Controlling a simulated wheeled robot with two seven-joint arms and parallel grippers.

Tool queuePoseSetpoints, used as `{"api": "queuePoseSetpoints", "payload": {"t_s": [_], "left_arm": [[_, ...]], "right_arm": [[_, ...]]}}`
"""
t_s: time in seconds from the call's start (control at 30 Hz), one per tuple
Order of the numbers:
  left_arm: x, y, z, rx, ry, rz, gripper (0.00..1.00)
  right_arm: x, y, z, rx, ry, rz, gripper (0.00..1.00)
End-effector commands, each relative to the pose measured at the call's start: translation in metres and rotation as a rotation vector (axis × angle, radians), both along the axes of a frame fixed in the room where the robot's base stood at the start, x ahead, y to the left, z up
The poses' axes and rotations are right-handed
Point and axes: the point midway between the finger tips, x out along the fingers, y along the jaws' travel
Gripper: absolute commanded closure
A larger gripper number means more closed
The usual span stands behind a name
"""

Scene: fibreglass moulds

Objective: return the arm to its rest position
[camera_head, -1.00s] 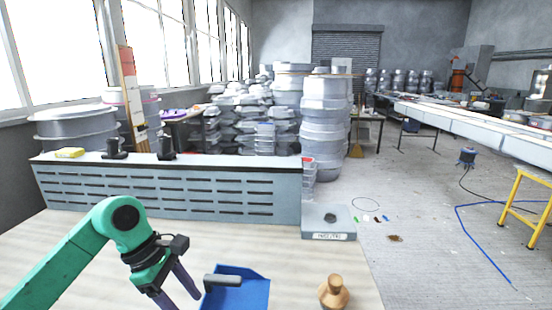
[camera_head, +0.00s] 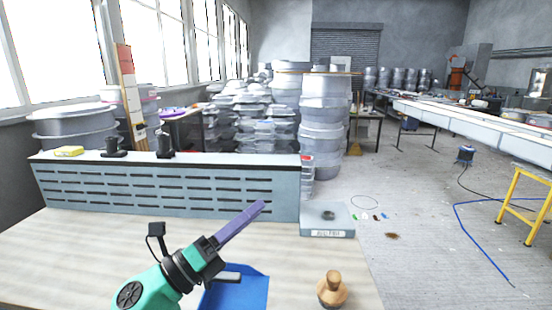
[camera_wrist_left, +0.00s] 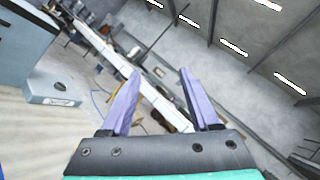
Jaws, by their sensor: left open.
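My left gripper (camera_head: 250,213) is above the table, its purple fingers pointing up and to the right. In the left wrist view the two fingers of the left gripper (camera_wrist_left: 164,85) stand apart with nothing between them, so it is open and empty. The green forearm enters from the bottom in the head view. My right gripper is not in view.
A blue tray (camera_head: 252,293) with a dark handle lies below the gripper. A wooden knob-like tool (camera_head: 332,290) stands to its right. A grey labelled box (camera_head: 327,222) sits at the table's far right corner. A slotted grey panel (camera_head: 165,187) runs along the back. The table's left is clear.

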Motion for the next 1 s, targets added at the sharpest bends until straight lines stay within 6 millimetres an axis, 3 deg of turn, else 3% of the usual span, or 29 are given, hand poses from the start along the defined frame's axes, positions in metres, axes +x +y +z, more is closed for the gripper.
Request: {"api": "queuePoseSetpoints", "payload": {"t_s": [0.07, 0.1, 0.17, 0.2, 0.3, 0.4, 0.5, 0.7, 0.83, 1.0], "left_arm": [[0.024, 0.05, -0.014, -0.336, 0.27, 0.161, 0.38], [0.034, 0.08, -0.034, -0.507, 0.422, 0.253, 0.38], [0.04, 0.12, -0.076, -0.731, 0.644, 0.386, 0.38], [0.037, 0.141, -0.108, -0.861, 0.782, 0.47, 0.38], [0.012, 0.176, -0.187, -1.121, 1.087, 0.672, 0.38], [-0.025, 0.189, -0.248, -1.292, 1.323, 0.84, 0.38], [-0.064, 0.193, -0.292, -1.406, 1.506, 0.984, 0.38], [-0.142, 0.187, -0.346, -1.544, 1.792, 1.238, 0.38], [-0.191, 0.178, -0.366, -1.593, 1.951, 1.401, 0.38], [-0.177, 0.177, -0.433, -1.568, 1.957, 1.426, 0.38]], "right_arm": [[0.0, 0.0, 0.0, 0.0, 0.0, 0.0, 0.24], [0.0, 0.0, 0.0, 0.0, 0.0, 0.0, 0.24], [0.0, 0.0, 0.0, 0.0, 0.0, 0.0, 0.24], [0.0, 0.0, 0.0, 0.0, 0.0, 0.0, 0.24], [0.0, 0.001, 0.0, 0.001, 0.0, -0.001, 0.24], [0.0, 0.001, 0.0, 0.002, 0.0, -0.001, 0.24], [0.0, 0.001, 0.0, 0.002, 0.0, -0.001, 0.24], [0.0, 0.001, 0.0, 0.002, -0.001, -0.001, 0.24], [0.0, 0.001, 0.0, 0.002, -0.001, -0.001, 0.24], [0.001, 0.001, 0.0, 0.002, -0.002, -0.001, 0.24]]}}
